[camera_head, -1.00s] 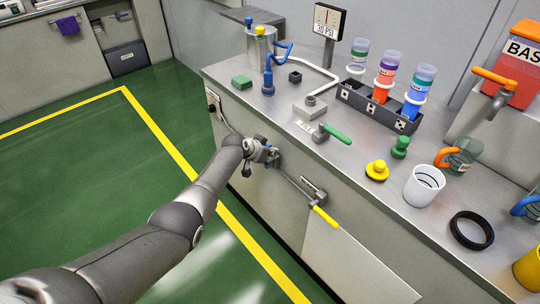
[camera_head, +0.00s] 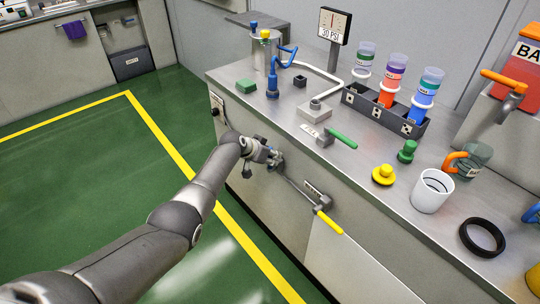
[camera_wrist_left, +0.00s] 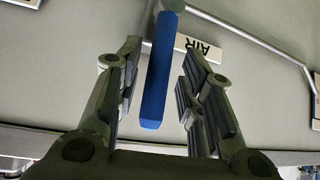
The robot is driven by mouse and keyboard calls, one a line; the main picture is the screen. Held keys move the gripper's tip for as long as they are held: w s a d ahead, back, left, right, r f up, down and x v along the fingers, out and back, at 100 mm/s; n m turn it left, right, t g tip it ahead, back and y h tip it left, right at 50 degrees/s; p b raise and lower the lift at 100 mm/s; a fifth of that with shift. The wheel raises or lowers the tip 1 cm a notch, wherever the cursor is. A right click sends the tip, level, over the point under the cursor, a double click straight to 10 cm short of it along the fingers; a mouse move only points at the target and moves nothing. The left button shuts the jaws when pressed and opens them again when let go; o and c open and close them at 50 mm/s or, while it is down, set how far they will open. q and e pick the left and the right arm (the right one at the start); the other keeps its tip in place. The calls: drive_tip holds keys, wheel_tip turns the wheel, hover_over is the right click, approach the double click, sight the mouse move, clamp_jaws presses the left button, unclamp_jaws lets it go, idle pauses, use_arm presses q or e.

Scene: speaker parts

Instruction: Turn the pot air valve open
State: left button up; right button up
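The air valve handle is a straight blue lever (camera_wrist_left: 157,75) beside a white label reading AIR (camera_wrist_left: 198,48) on the counter's front panel. My left gripper (camera_head: 270,156) is at that panel. In the left wrist view, its two fingers (camera_wrist_left: 157,95) are open, one on each side of the blue lever, with gaps visible on both sides. In the head view the gripper mostly hides the lever. The metal pot (camera_head: 264,52) stands on the counter's far left end, with blue and yellow pieces on top. My right gripper is not in view.
A yellow-handled lever (camera_head: 328,221) is on the same panel, right of my gripper. On the counter (camera_head: 285,125) are a pressure gauge reading 30 PSI (camera_head: 334,24), a green-handled tool (camera_head: 341,139) and a bottle rack (camera_head: 378,113). Green floor (camera_head: 100,180) lies open at left.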

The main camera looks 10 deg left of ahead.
use_arm(q)
drive_tip(key=shift+r, duration=0.1)
idle(0.3)
drive_tip(key=v, duration=1.2)
idle(0.6)
